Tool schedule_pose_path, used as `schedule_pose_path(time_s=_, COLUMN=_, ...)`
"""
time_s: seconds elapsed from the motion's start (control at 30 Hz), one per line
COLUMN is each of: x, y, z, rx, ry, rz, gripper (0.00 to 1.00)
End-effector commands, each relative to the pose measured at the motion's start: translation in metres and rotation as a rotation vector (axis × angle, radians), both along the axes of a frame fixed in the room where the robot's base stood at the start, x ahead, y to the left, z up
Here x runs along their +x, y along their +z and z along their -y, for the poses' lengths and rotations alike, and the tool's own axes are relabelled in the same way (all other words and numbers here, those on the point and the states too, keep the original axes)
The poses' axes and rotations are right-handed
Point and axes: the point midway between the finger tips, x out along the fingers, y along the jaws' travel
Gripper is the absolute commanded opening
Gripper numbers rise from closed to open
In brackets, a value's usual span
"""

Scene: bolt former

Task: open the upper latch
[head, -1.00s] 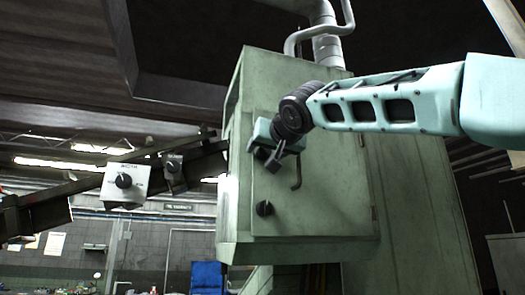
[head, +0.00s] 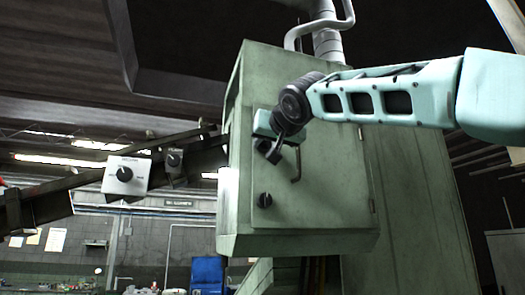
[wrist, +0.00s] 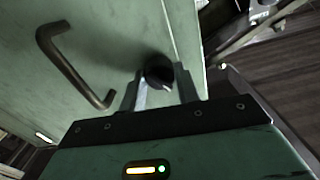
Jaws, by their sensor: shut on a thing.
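The upper latch is a round black knob on the green cabinet door, seen in the wrist view (wrist: 158,70). My gripper (wrist: 164,88) is shut on this upper latch, with one finger on each side of it. In the head view my gripper (head: 271,150) is at the upper left part of the door and mostly hides the upper latch. The cabinet door (head: 335,190) lies flat in its frame. The lower latch (head: 264,200), a similar black knob, sits below on the same door edge.
A bent door handle (head: 297,166) stands out just right of the latch; it also shows in the wrist view (wrist: 72,65). A control box with a dial (head: 125,176) hangs on a dark beam to the left. A pipe (head: 328,45) rises above the cabinet.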

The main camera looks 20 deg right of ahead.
Motion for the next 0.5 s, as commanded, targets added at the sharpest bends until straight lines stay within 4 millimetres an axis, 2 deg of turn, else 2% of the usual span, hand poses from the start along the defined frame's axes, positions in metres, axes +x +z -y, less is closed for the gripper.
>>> schedule_pose_path(time_s=0.2, x=-0.0003, y=-0.0024, z=-0.0003, rx=0.178, ry=0.001, rz=0.003, gripper=0.0)
schedule_pose_path(time_s=0.5, x=0.0002, y=-0.003, z=-0.0002, rx=0.331, ry=0.001, rz=0.002, gripper=0.0)
